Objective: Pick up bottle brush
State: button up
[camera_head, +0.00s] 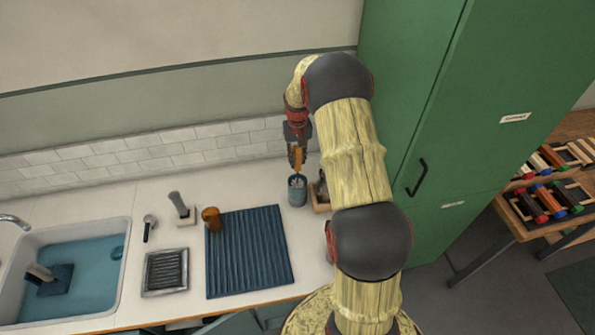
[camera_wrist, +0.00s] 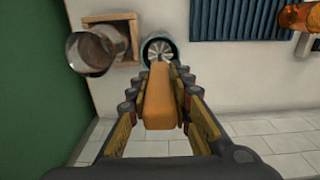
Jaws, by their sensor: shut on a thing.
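The bottle brush has an orange handle (camera_wrist: 160,100), which my gripper (camera_wrist: 160,80) is shut on in the wrist view. The brush's pale bristle head (camera_wrist: 158,50) shows beyond the handle at the mouth of a blue-grey cup (camera_wrist: 147,60). In the head view the handle (camera_head: 298,157) points down from my gripper (camera_head: 297,145) over the cup (camera_head: 297,193). The bristles are at the cup's opening, and I cannot tell how deep they sit inside it.
A wooden box (camera_wrist: 128,24) and a clear glass (camera_wrist: 92,50) stand close beside the cup. A blue ribbed mat (camera_head: 250,250) with an amber glass (camera_head: 211,218) lies to the left. The green cabinet (camera_head: 400,120) is close on the right; the tiled wall (camera_head: 150,153) is behind.

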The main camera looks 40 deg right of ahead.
grip_shut()
